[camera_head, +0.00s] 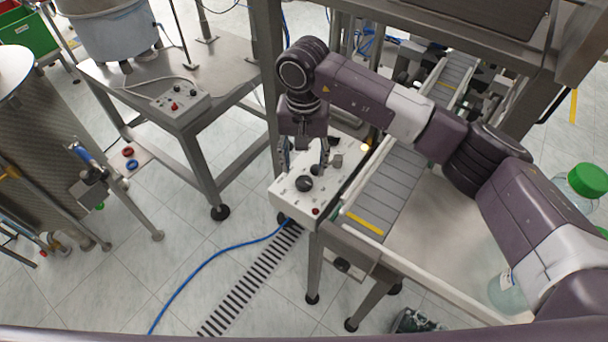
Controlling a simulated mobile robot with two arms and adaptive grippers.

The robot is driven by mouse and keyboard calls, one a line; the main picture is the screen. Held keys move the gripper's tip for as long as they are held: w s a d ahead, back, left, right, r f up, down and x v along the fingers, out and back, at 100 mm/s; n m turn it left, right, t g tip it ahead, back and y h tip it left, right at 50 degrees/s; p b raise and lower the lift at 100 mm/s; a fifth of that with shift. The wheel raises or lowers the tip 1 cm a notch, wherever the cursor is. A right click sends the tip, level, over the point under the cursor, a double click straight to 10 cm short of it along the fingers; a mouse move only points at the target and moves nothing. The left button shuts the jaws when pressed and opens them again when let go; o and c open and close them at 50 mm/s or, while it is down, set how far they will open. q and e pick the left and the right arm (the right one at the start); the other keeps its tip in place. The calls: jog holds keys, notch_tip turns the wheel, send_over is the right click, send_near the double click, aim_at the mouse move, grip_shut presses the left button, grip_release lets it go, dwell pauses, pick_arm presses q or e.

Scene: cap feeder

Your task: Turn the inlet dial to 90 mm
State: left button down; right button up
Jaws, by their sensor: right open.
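A white control box (283,202) stands beside the conveyor's near end. A round black dial (304,184) sits on its top face. A smaller grey knob (337,161) is farther right on the box. The scale and any mm marks are too small to read, so I cannot tell which setting the dial shows. My right gripper (303,163) is open and points down over the box. Its two fingers are apart, just behind the black dial in the picture. I cannot tell whether they touch anything. My left gripper is not in view.
A red button (316,211) is at the box's front corner. A conveyor belt (385,195) runs along its right side. A steel table (150,75) with a small switch box (180,103) stands left. A steel frame post (268,80) rises close behind my gripper. A blue cable (205,263) crosses the floor.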

aim_at(304, 181)
notch_tip(304, 181, down, 5)
jog(key=shift+r+p, duration=0.1)
jog(key=shift+p, duration=0.85)
jog(key=shift+f, duration=0.45)
jog(key=c, duration=1.2)
jog(key=shift+o, duration=0.2)
